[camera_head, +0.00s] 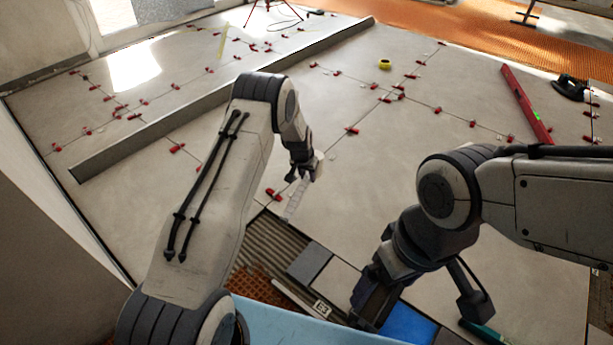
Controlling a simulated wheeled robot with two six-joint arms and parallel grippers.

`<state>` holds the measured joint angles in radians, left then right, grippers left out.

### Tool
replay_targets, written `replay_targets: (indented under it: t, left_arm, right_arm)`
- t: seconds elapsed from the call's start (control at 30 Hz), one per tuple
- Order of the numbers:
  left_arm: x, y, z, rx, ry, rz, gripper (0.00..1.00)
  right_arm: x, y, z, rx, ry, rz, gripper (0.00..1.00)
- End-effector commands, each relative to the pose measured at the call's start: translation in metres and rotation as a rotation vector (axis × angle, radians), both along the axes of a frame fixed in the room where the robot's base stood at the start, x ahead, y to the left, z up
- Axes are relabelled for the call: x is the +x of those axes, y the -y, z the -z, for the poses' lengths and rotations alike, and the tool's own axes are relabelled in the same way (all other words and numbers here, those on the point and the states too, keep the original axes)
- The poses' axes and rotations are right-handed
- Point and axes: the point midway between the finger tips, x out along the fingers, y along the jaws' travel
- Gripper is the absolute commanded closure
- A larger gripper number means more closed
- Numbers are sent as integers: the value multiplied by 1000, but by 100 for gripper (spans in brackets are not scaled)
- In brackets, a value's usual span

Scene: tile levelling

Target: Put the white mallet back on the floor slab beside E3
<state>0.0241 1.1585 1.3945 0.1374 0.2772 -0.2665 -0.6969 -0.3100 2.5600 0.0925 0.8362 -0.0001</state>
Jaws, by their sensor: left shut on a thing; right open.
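My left gripper (303,172) is over the pale floor slab (350,215), left of the picture's middle. It is shut on a small pale thing (319,161), probably the white mallet, mostly hidden by the fingers. A thin translucent strip (295,200) shows just below the gripper; I cannot tell whether it belongs to the held thing. The E3 label (322,308) is at the bottom, between the ribbed bed and my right arm. My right gripper (370,302) is open, low over the tiles right of E3, with its fingertips partly hidden.
A dark mallet-like tool (474,304) is right of my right gripper, near a teal tool (482,331). Grey and blue tiles (408,323) are at the bottom. A long metal bar (215,97), a red level (527,105) and yellow tape (385,64) lie on the slab. Red wedges line the joints.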

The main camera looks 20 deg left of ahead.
Motion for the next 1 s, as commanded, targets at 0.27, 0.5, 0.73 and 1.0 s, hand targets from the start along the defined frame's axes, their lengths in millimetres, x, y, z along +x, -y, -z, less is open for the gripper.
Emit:
replay_targets:
  t: [0.27,0.5,0.73,1.0]
  left_arm:
    - [13,0,80,-3,3,12,100]
    - [20,0,121,-5,1,21,100]
    - [23,0,134,-5,2,25,100]
    - [23,0,148,-5,1,26,100]
  right_arm:
    - [0,0,67,0,0,0,0]
    - [0,0,99,0,0,0,0]
    - [0,0,109,0,0,0,0]
    - [0,0,120,0,0,0,0]
